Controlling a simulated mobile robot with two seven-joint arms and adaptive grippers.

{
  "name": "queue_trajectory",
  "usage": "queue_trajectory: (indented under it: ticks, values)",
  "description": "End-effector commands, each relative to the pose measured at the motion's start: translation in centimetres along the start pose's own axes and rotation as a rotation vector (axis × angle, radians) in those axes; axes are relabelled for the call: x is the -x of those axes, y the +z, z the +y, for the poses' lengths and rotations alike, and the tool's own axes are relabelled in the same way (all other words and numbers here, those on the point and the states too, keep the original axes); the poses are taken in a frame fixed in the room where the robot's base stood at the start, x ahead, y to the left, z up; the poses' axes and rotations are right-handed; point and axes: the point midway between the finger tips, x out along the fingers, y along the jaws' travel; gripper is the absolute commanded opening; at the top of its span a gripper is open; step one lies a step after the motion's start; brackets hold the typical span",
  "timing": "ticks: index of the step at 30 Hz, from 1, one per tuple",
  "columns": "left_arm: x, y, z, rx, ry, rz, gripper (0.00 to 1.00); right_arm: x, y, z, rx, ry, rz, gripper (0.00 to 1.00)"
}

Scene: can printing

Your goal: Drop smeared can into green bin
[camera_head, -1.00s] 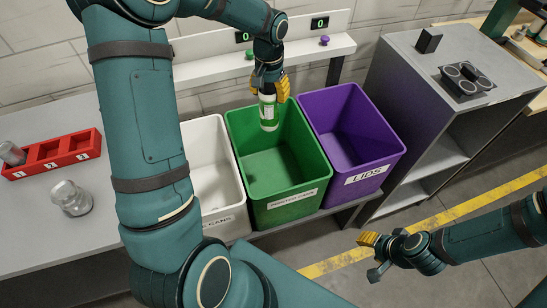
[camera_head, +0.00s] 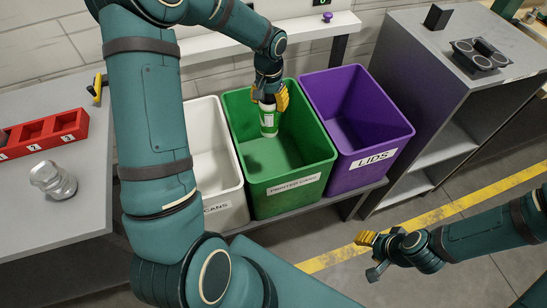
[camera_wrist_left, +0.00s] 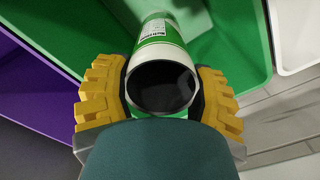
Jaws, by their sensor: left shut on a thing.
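My left gripper (camera_head: 269,97) is shut on a green and white can (camera_head: 269,119) and holds it over the opening of the green bin (camera_head: 295,187). In the left wrist view the can (camera_wrist_left: 160,50) sits between the yellow finger pads, its open dark end facing the camera. The green bin's inner wall (camera_wrist_left: 225,50) shows beyond it. I cannot make out a smear on the can.
A white bin (camera_head: 228,207) stands left of the green one and a purple bin (camera_head: 372,155) labelled LIDS right of it. A grey cabinet (camera_head: 420,90) stands further right. A red tray (camera_head: 40,135) and a clear jar-like object (camera_head: 55,180) are on the left table.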

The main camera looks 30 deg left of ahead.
Motion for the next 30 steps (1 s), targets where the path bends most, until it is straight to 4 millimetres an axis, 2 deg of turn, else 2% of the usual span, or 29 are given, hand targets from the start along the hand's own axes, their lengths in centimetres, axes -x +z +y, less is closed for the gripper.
queue_trajectory:
  ticks: [3,11,12,14,15,25,30]
  values:
    - [-0.9,0.0,0.0,0.0,0.0,0.0,0.46,-0.6,-0.1,0.2,0.0,0.0,0.003,0.47]
    - [-0.8,0.0,0.0,0.001,0.0,0.001,0.46,-0.6,-0.1,0.2,0.0,0.0,0.004,0.47]
    - [-0.8,0.0,0.0,0.0,0.0,0.001,0.72,-0.6,-0.1,0.2,0.0,0.0,0.004,0.47]
    - [-0.8,0.0,0.0,0.0,0.0,0.001,0.93,-0.6,-0.1,0.2,0.0,0.0,0.004,0.47]
    - [-0.8,0.0,0.0,0.0,0.0,0.001,0.97,-0.6,-0.1,0.2,0.0,0.0,0.004,0.47]
    - [-0.6,0.0,0.0,0.0,0.0,0.002,0.97,-0.6,-0.1,0.2,0.0,0.0,0.004,0.47]
    - [1.3,-0.1,0.0,0.001,-0.001,0.005,0.97,-0.6,-0.1,0.2,0.0,0.0,0.004,0.47]
